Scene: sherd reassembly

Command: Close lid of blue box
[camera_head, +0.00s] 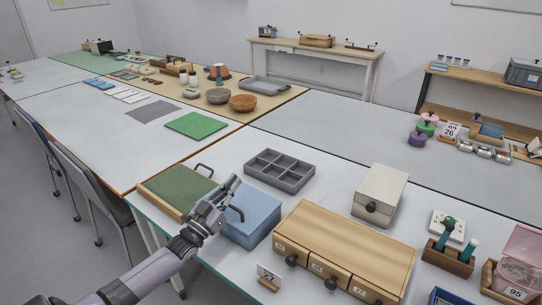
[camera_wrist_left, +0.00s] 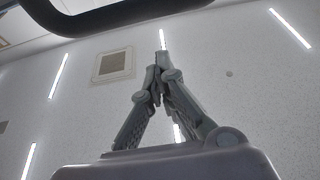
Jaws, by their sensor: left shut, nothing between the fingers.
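The blue box (camera_head: 262,212) stands on the near white table, just right of my left gripper. Its light blue top looks flat, and no raised lid shows; I cannot tell whether a small gap is left. A dark handle (camera_head: 238,213) shows at its left side, partly behind my gripper. My left gripper (camera_head: 234,181) is shut and empty, pointing up above the box's left edge. In the left wrist view its fingertips (camera_wrist_left: 161,58) meet against the ceiling, and a dark curved bar (camera_wrist_left: 120,18) crosses the top. My right gripper is not in view.
A green panel in a wooden frame (camera_head: 165,187) lies left of the box. A grey divided tray (camera_head: 280,182) is behind it, a wooden drawer unit (camera_head: 350,240) to its right, and a number card (camera_head: 268,274) in front. A pale box (camera_head: 381,186) stands further right.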

